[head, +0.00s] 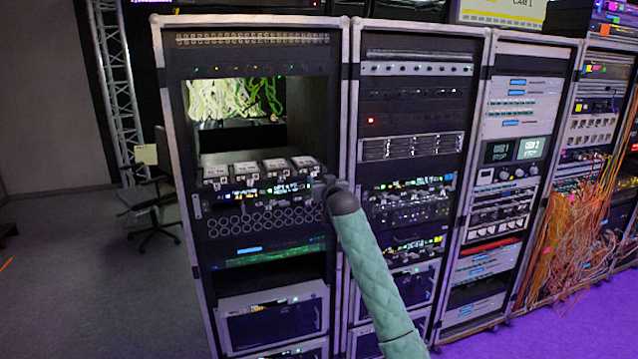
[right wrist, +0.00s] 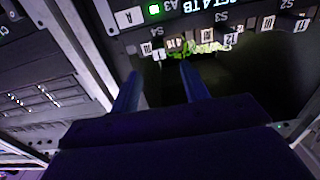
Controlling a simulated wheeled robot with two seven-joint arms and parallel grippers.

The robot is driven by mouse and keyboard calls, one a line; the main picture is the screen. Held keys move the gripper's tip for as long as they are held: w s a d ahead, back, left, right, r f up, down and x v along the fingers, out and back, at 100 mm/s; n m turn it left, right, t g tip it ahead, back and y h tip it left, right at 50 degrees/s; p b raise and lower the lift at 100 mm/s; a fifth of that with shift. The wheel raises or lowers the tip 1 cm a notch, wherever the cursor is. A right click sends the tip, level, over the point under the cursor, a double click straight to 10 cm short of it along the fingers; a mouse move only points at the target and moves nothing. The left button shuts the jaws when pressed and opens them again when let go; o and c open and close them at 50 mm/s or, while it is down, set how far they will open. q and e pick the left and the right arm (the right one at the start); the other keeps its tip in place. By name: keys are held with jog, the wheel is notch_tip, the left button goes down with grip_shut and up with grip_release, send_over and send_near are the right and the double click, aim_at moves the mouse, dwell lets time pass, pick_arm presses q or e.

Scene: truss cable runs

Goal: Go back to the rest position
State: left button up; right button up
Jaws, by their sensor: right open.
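My right gripper (head: 326,188) is at the right edge of the leftmost rack (head: 342,120), in front of its equipment shelf, with my green-sleeved arm reaching up from below. In the right wrist view my right gripper (right wrist: 160,82) has its two dark fingers apart, with nothing seen between them. Beyond the fingertips is a panel with upside-down letters and a row of small white number tags (right wrist: 230,40). A yellow-green bundle (right wrist: 205,47) lies near the tags. My left gripper is not in view.
The leftmost rack has an open bay with yellow-green cables (head: 235,98) behind and several grey boxes (head: 245,168) on its shelf. More racks (head: 415,150) stand to the right, with orange cables (head: 570,240) hanging at the far right. A chair (head: 152,205) and open floor are left.

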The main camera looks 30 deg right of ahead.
dwell(0.4)
